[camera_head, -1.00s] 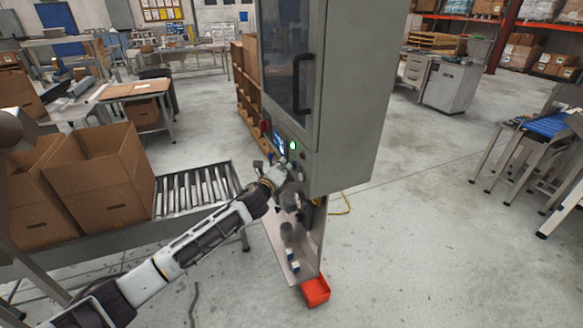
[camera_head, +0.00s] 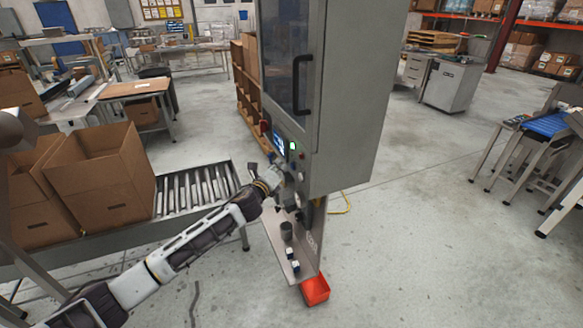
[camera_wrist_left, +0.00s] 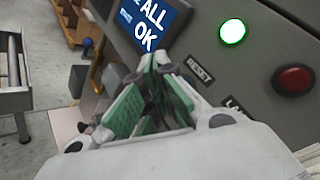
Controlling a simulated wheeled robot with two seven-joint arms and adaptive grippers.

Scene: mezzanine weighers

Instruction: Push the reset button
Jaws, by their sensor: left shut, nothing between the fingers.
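The grey cabinet (camera_head: 345,100) has a control panel on its lower front. In the left wrist view the panel shows a blue screen (camera_wrist_left: 150,20) reading "ALL OK", a lit green button (camera_wrist_left: 233,31), a red button (camera_wrist_left: 294,79) and a "RESET" label (camera_wrist_left: 200,76). My left gripper (camera_wrist_left: 152,72) is shut and empty, with its green-padded fingers at the panel just left of that label. The reset button itself is not clearly visible; the fingers cover the area beside its label. Whether the tips touch the panel I cannot tell. The left gripper also shows in the head view (camera_head: 282,178). My right gripper is not in view.
A metal shelf (camera_head: 273,240) with small items sits below the panel, above a red bin (camera_head: 315,290). A roller conveyor (camera_head: 200,188) and open cardboard boxes (camera_head: 100,175) stand to the left.

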